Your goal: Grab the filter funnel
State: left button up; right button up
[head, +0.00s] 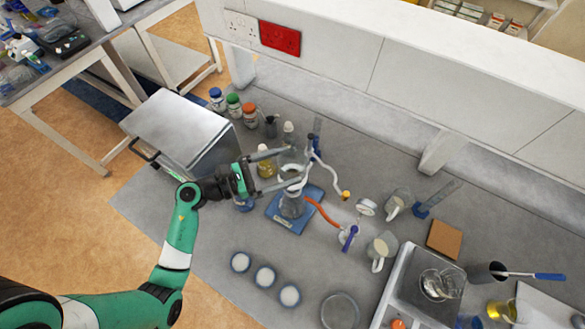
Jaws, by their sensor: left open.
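The white filter funnel (291,173) sits at the top of a clear filter flask (292,206), which stands on a blue-based stand (295,222) in the middle of the bench. An orange hose (322,211) runs from the flask to the right. My left gripper (296,167) reaches in from the left with its jaws open. Its two grey fingers lie on either side of the funnel in this view; I cannot tell whether they touch it. The fingers hide part of the funnel. My right gripper is not in view.
A yellow-liquid flask (265,168) stands close behind my left gripper. A metal box (178,126) and capped jars (234,105) are at the back left. Three round dishes (264,276) lie in front. Beakers (381,247) and a balance (405,285) are on the right.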

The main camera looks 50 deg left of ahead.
aim_at(306, 159)
pick_arm(q)
jog(key=x, duration=0.5)
jog(key=shift+d+p, duration=0.1)
jog(key=shift+p, duration=0.3)
jog(key=c, duration=1)
jog(key=shift+r, duration=0.15)
jog(key=shift+r, duration=0.2)
jog(key=r, duration=0.1)
jog(key=r+p, duration=0.1)
jog(key=r, duration=0.2)
jog(key=shift+s+d+r+p, duration=0.1)
jog(key=shift+s+d+p, duration=0.1)
jog(key=shift+s+p, duration=0.15)
jog(key=s+r, duration=0.1)
jog(key=s+d+r+p, duration=0.1)
jog(key=r, duration=0.1)
jog(key=s+r, duration=0.1)
jog(key=shift+s+d+r+p, duration=0.3)
jog(key=shift+s+d+p, duration=0.05)
jog(key=shift+d, duration=0.05)
jog(key=s+d+r, duration=0.3)
jog(key=s+d, duration=0.1)
jog(key=s, duration=0.4)
jog(key=shift+d+r, duration=0.15)
jog(key=shift+r, duration=0.15)
